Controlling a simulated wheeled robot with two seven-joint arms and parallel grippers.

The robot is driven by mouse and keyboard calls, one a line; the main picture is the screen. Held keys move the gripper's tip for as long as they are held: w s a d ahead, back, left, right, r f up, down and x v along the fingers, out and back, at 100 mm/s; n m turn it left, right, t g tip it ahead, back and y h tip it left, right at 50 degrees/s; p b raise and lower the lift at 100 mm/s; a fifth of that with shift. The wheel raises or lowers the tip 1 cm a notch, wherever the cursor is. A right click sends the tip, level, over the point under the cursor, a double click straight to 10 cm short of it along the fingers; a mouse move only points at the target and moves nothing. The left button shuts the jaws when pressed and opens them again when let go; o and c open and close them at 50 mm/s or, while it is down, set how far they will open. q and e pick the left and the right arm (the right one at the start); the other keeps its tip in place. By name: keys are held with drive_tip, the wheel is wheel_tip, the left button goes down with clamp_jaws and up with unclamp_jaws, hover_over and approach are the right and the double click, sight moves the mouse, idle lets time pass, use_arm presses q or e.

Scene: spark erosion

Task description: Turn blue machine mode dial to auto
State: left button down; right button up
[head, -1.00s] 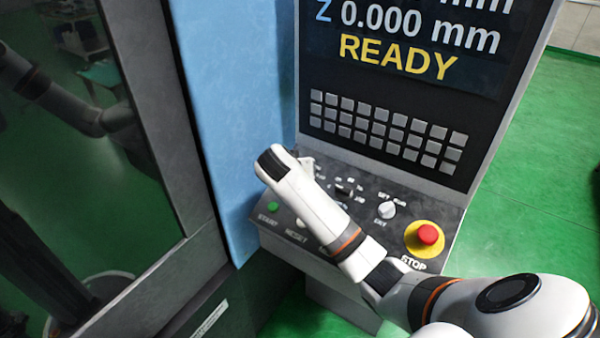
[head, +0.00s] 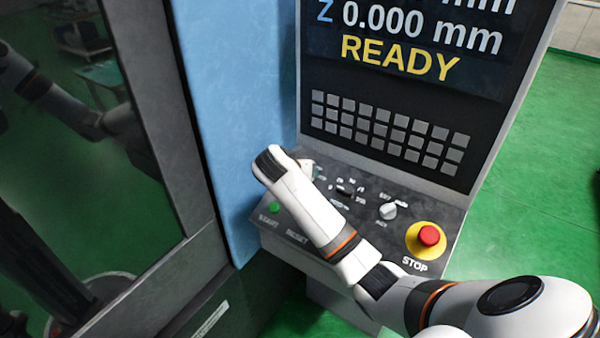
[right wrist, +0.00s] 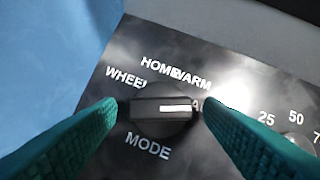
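The mode dial (right wrist: 160,112) is a dark round knob with a bar grip, on the blue machine's sloped black panel. In the right wrist view its bar lies level, and its white mark points right, toward a label starting with "A" that is partly hidden. Labels WHEEL, HOME and WARM run around its top. My right gripper (right wrist: 160,106) is open, with one teal finger near each end of the bar. A slim gap shows at the left; the right finger is very close, and contact is unclear. In the head view my right wrist hides the dial. My left gripper is not in view.
On the panel stand a red stop button (head: 429,236) on yellow, a white knob (head: 387,211) and a green start button (head: 274,209). The keypad and READY screen (head: 400,58) rise behind. A blue machine wall (head: 235,100) is close on the left.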

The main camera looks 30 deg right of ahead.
drive_tip(key=b+v, duration=0.3)
drive_tip(key=v, duration=0.9)
drive_tip(key=shift+f, duration=0.1)
